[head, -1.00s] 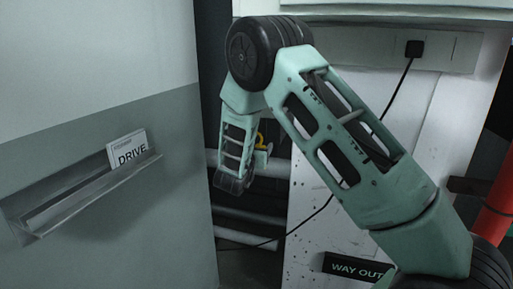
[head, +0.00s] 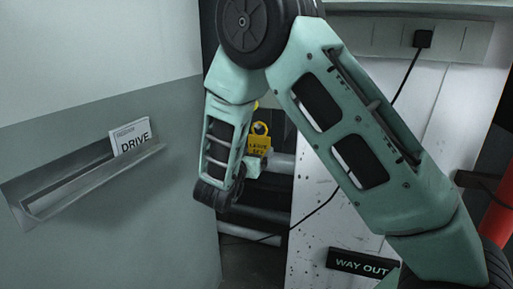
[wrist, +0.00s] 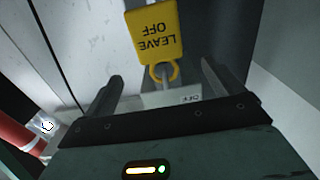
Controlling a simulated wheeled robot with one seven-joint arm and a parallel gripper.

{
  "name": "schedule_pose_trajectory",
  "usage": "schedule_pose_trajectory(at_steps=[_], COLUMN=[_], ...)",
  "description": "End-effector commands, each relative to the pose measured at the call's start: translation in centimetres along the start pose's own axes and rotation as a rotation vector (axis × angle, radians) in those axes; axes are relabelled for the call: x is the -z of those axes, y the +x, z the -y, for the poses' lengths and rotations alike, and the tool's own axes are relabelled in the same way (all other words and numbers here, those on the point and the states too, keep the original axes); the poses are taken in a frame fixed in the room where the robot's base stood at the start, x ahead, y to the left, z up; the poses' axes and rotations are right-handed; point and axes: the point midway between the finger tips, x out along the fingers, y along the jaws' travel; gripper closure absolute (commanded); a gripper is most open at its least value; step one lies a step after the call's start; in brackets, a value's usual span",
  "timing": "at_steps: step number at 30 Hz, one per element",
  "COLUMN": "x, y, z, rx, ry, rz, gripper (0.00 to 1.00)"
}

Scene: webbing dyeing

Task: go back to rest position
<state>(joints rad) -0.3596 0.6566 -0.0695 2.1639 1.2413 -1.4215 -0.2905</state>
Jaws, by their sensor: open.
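My gripper (wrist: 165,84) is open in the wrist view, its two dark fingers apart with nothing held between them. A yellow tag (wrist: 154,32) reading LEAVE OFF appears upside down beyond the fingers. Its yellow ring (wrist: 176,73) shows around a grey rod-like part, between the fingers in the picture. I cannot tell how far the tag is from the fingertips. In the head view the tag (head: 259,146) shows just right of my raised, bent arm. My gripper's fingers cannot be made out there.
A card marked DRIVE (head: 131,138) stands in a sloped holder (head: 95,187) on the grey wall at left. Pipes (head: 252,236) run low behind my arm. A white panel (head: 330,225) with a black cable (head: 408,78) and a WAY OUT sign (head: 360,264) lies right. A red pipe (head: 497,205) stands far right.

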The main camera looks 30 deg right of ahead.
Motion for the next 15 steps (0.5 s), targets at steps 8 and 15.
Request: schedule_pose_trajectory(at_steps=[8, 15], x=[-0.1, 0.0], y=[-5.3, -6.9], z=[0.1, 0.0], rx=[0.003, 0.001], ry=[0.002, 0.001], rz=[0.0, 0.0], gripper=[0.07, 0.07])
